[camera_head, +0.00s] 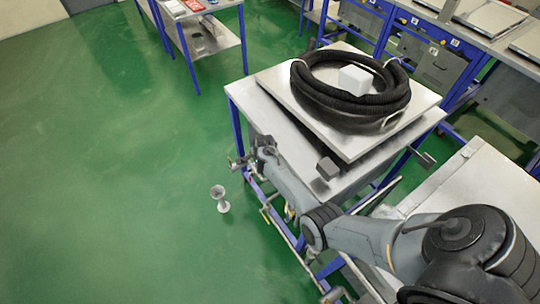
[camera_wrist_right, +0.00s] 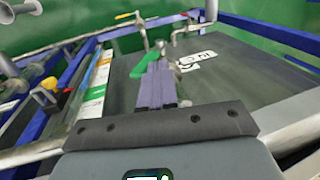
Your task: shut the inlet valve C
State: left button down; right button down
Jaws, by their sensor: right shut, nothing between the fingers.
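A valve with a green lever handle (camera_wrist_right: 148,62) sits on metal pipework beside a grey panel in the right wrist view. A white label (camera_wrist_right: 194,60) with dark letters lies on the panel beside it; I cannot read it well enough to confirm this is inlet valve C. My right gripper (camera_wrist_right: 157,68) is shut and empty, its fingertips close to the green handle. I cannot tell whether they touch it. In the head view the right gripper (camera_head: 262,148) is at the left side of the steel table, and the handle cannot be made out there. My left gripper is not in view.
The steel table (camera_head: 240,92) holds a plate with a coiled black hose (camera_head: 340,108) and a white block (camera_head: 355,80). A small grey funnel-like fitting (camera_head: 220,199) shows over open green floor.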

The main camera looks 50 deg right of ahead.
jog(key=shift+s+a+f+t+p, duration=0.15)
jog(key=shift+s+a+t+p, duration=0.05)
jog(key=shift+s+t, duration=0.25)
jog(key=shift+s+a+f+t+p, duration=0.15)
jog(key=shift+s+t+p, duration=0.05)
jog(key=shift+s+t, duration=0.25)
jog(key=shift+s+f+t+h, duration=0.1)
jog(key=shift+s+t+h, duration=0.15)
jog(key=shift+t+h, duration=0.05)
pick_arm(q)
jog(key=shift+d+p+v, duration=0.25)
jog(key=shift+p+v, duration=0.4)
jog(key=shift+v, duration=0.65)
pick_arm(e)
jog(key=shift+s+a+f, duration=0.2)
jog(key=shift+s+f, duration=0.35)
jog(key=shift+s+a+f, duration=0.2)
jog(key=shift+s+f, duration=0.3)
jog(key=shift+s, duration=0.05)
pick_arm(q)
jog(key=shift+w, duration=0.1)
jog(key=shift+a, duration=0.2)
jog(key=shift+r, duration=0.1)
